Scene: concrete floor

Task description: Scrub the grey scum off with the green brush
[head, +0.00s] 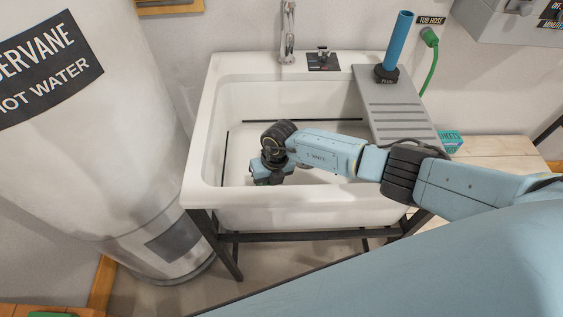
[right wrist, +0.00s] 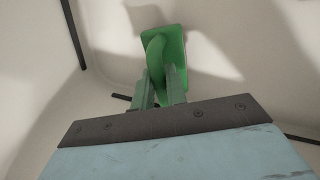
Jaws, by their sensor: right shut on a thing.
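The white tub sink (head: 208,170) stands on a dark frame in the head view. My right arm reaches over its front rim, and my right gripper (head: 268,180) is down inside the basin. In the right wrist view my right gripper (right wrist: 160,92) is shut on the handle of the green brush (right wrist: 172,48). The brush is hidden behind my arm in the head view. Dark strips (head: 331,121) run along the inside of the basin, and dark strips also show in the right wrist view (right wrist: 73,33). I make out no clear grey scum. My left gripper is out of view.
A grey ridged drainboard (head: 398,115) covers the tub's right side, with a blue-handled plunger (head: 397,45) on it. A faucet (head: 288,30) rises behind. A water heater (head: 85,130) stands close on the left. A wooden bench (head: 490,150) is at right.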

